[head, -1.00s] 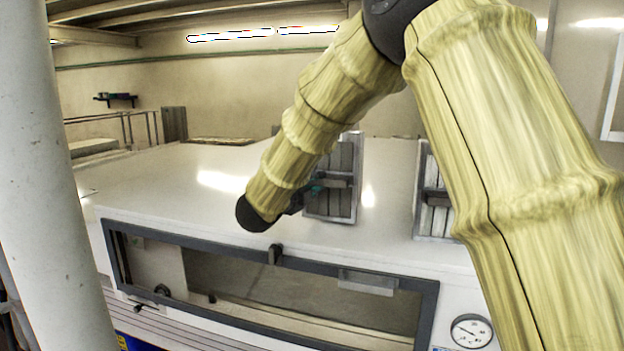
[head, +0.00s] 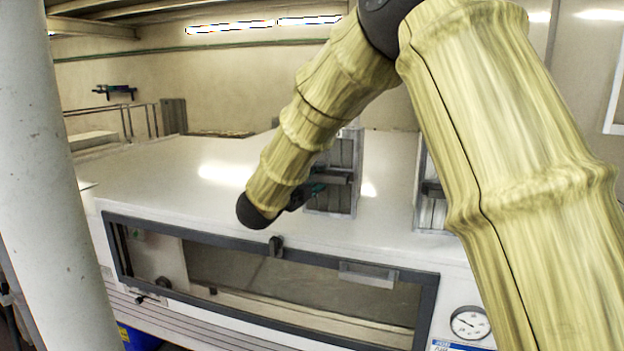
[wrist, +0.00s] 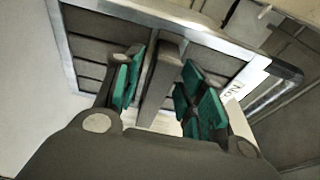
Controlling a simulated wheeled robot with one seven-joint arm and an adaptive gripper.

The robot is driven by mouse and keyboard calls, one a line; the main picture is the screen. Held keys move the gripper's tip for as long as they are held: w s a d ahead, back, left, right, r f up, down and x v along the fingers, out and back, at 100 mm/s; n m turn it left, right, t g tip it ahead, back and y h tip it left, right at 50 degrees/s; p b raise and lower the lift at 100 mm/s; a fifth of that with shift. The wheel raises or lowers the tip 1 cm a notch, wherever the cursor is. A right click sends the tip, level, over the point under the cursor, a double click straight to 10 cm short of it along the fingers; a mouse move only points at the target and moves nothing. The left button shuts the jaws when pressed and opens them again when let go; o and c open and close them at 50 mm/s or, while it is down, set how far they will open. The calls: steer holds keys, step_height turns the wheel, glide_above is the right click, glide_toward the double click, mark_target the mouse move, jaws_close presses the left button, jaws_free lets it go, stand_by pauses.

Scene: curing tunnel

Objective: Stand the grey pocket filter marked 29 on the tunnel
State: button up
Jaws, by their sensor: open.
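A grey pocket filter (head: 343,202) with a pale metal frame stands upright on top of the white tunnel (head: 150,185), partly hidden behind my arm. My gripper (head: 318,188) is in front of it, its fingertips at the filter's grey bar. In the wrist view the green-padded fingers of my gripper (wrist: 162,78) are open, one on each side of the bar (wrist: 158,98). Gaps show between pads and bar. A white label on the frame (wrist: 248,78) reads "No"; its number is not legible.
A second similar filter (head: 433,205) stands to the right on the tunnel, partly hidden by my arm. A dark-framed window (head: 432,310) and a gauge (head: 470,322) are on the tunnel's front. A pale column (head: 45,180) stands at left. The tunnel top's left is clear.

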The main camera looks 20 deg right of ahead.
steer(key=shift+r, duration=0.2)
steer(key=b+v, duration=0.5)
steer(key=v, duration=0.7)
steer(key=shift+b, duration=0.35)
